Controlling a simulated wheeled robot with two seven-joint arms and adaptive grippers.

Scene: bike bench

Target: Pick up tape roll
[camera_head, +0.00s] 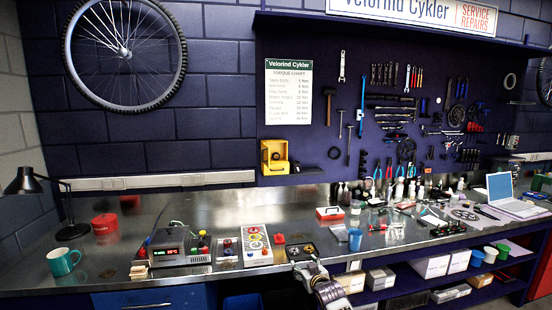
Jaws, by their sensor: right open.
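I cannot make out a tape roll for certain. A dark ring (334,153) hangs on the pegboard, and it may be a roll or a loop. A small black tray-like item (301,249) with yellowish round shapes lies on the bench just beyond my right gripper; its contents are too small to name. My right gripper (308,265) comes in from the bottom, at the front edge of the bench. It is open, and I see nothing held in it. My left gripper is not in view.
A grey device (179,245), a teal mug (62,262) and a red tin (105,225) stand left. A red-and-white box (330,213), a blue cup (355,239) and a laptop (504,192) are right.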

